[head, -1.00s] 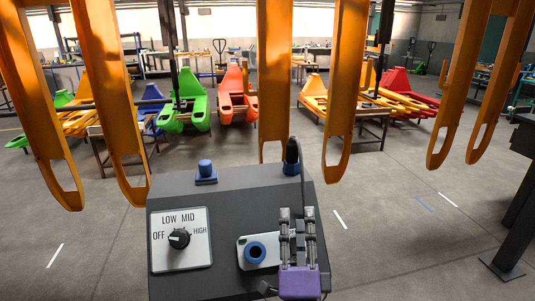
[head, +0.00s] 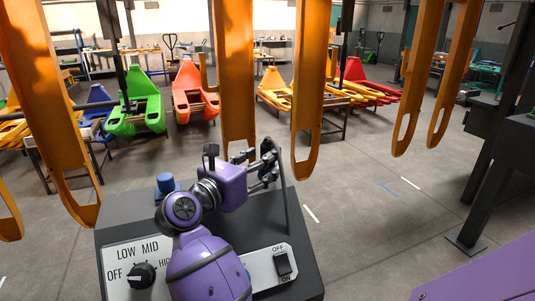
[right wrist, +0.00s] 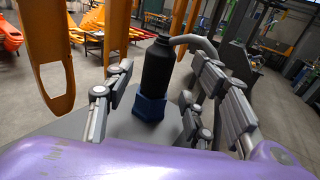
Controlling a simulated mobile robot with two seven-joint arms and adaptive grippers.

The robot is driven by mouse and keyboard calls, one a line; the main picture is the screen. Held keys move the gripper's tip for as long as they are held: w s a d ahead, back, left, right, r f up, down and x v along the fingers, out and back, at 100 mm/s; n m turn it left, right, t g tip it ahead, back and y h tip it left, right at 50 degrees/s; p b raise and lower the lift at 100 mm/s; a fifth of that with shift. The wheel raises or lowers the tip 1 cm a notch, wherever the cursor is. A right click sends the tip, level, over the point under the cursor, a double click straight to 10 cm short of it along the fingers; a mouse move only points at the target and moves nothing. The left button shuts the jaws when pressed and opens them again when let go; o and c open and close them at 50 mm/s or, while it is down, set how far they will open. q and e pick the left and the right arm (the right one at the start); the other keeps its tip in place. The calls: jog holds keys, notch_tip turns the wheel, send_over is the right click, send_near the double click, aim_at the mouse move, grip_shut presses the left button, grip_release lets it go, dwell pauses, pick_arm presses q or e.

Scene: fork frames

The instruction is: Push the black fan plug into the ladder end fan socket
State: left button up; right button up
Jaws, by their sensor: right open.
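The black plug (right wrist: 157,70) stands upright on or in a blue base (right wrist: 152,107) in the right wrist view. A grey cable or bar curves off its top to the right. In the head view the plug (head: 268,147) is mostly hidden behind my right gripper (head: 266,163), at the far right edge of the grey control box (head: 120,218). My right gripper is open, with its fingers on either side of the plug. I cannot tell whether they touch it. A blue socket-like fitting (head: 167,185) sits at the box's back left. My left gripper is not in view.
The box carries an OFF-LOW-MID-HIGH knob (head: 142,274) and an OFF/ON rocker switch (head: 283,263). Orange forks (head: 310,95) hang just behind the box. Coloured pallet-truck frames (head: 136,108) stand farther back. The floor right of the box is mostly clear.

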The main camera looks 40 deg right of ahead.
aim_at(263, 154)
jog(key=x, duration=0.2)
jog(key=p+x, duration=0.1)
jog(key=shift+w+d+r, duration=0.25)
jog(key=shift+d+r, duration=0.05)
jog(key=shift+r, duration=0.1)
jog(key=shift+w+d+f, duration=0.1)
jog(key=shift+d+f, duration=0.05)
jog(key=c, duration=1.3)
